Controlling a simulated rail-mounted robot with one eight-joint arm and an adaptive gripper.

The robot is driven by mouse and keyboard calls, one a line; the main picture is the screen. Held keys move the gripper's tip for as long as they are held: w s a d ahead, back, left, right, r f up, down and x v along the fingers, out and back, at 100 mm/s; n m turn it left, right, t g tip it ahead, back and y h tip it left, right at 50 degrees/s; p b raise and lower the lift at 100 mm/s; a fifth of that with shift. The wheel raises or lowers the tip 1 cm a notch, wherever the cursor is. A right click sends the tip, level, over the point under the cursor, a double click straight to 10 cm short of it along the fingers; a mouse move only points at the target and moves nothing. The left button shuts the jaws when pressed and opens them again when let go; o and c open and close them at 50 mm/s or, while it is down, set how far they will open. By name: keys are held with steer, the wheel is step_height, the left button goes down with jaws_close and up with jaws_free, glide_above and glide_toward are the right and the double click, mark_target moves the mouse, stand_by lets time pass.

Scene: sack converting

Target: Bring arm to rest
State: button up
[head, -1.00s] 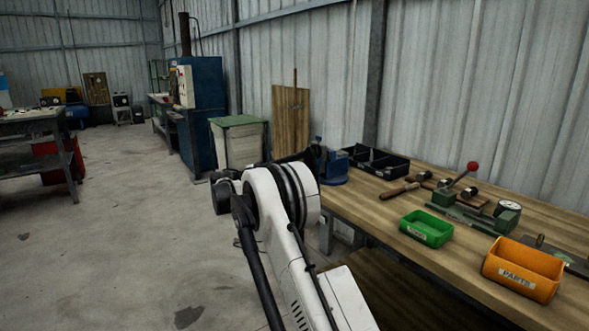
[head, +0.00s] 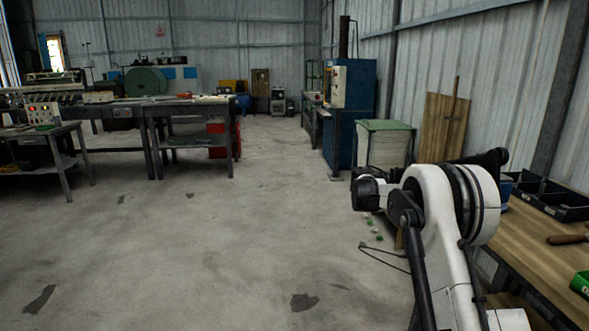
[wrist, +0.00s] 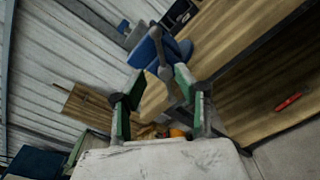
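My white and black arm (head: 445,230) is folded at the right of the head view, beside the wooden workbench (head: 535,245). My gripper (wrist: 157,100) shows in the wrist view with its two green-padded fingers spread apart. It is open, and nothing is held between the fingers. In the head view I cannot make out the fingers. The wrist view is tilted and shows the bench top (wrist: 235,40) beyond the fingers, with a blue tool (wrist: 148,52) on it.
A black divided tray (head: 550,197) and a green bin (head: 581,284) lie on the bench. A green-topped cabinet (head: 385,148) and a blue machine (head: 350,100) stand behind my arm. Dark worktables (head: 190,108) stand at left. The middle floor (head: 220,240) is open.

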steer(key=s+a+r+m+t+y+p, duration=0.1)
steer(key=s+a+r+y, duration=0.25)
steer(key=s, duration=0.45)
steer(key=s+a+r+m+t+y+p, duration=0.1)
steer(key=s+a+r+m+y, duration=0.15)
steer(key=s+a, duration=0.4)
steer(key=s+a+r+m+t+y+p, duration=0.1)
steer(key=s+a+r+y, duration=0.2)
steer(key=s, duration=0.6)
steer(key=s+a+f+m+t+y, duration=0.1)
steer(key=s+a+f+m+y, duration=0.1)
steer(key=s+a, duration=0.3)
steer(key=s+a+f+m+t+y+p, duration=0.1)
steer(key=s+a, duration=0.5)
steer(key=s, duration=0.7)
steer(key=s+a+f+m+t+y+p, duration=0.1)
steer(key=s+a+f+m+y, duration=0.2)
steer(key=s, duration=0.6)
step_height(320, 180, down, 3)
steer(key=a+y, duration=0.2)
steer(key=shift+s+a+r, duration=0.2)
steer(key=shift+s+a, duration=0.1)
steer(key=shift+a, duration=0.1)
